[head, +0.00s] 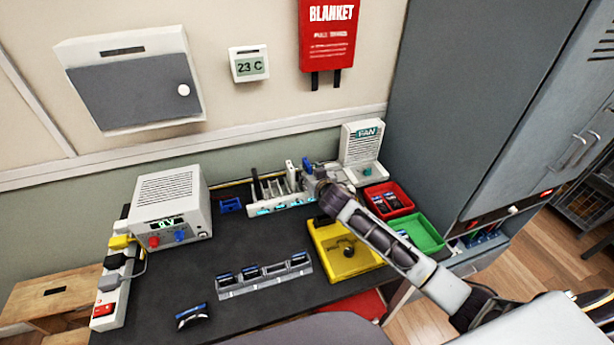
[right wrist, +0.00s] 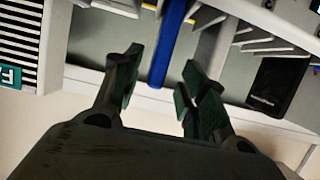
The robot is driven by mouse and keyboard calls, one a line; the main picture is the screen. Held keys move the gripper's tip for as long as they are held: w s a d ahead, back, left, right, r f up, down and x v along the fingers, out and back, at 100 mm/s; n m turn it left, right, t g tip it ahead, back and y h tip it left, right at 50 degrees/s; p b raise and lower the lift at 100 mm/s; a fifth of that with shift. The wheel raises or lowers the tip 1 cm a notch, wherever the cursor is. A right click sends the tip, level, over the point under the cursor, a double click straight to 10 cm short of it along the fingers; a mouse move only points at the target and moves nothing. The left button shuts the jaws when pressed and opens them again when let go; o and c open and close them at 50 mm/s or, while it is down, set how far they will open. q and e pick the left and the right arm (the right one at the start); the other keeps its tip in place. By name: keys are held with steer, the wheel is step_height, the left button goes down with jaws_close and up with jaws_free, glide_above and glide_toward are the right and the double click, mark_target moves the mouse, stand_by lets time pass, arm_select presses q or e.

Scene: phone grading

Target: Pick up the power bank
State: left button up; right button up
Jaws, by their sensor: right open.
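My right gripper (head: 310,168) is at the white slotted rack (head: 268,208) at the back of the dark table. In the right wrist view my right gripper (right wrist: 160,78) is open. A slim blue item (right wrist: 172,42) stands in the rack, its near end between the two fingers with gaps on both sides; I cannot tell for sure that it is the power bank. A black flat item (right wrist: 275,86) sits in the rack to the right of the fingers. My right gripper partly hides the rack in the head view. My left gripper is not in view.
A white fan unit (head: 362,148) stands right of the rack. A yellow tray (head: 368,262), a red bin (head: 402,211) and a green bin (head: 432,238) are at the right. A grey holder (head: 264,280) and a loose dark item (head: 193,316) are in front. A power supply (head: 170,200) stands left.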

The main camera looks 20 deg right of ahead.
steer(key=shift+f+x, duration=0.15)
steer(key=shift+x, duration=1.15)
steer(key=shift+f+x, duration=0.1)
steer(key=shift+x, duration=1.2)
steer(key=shift+s+d, duration=0.1)
jaws_close()
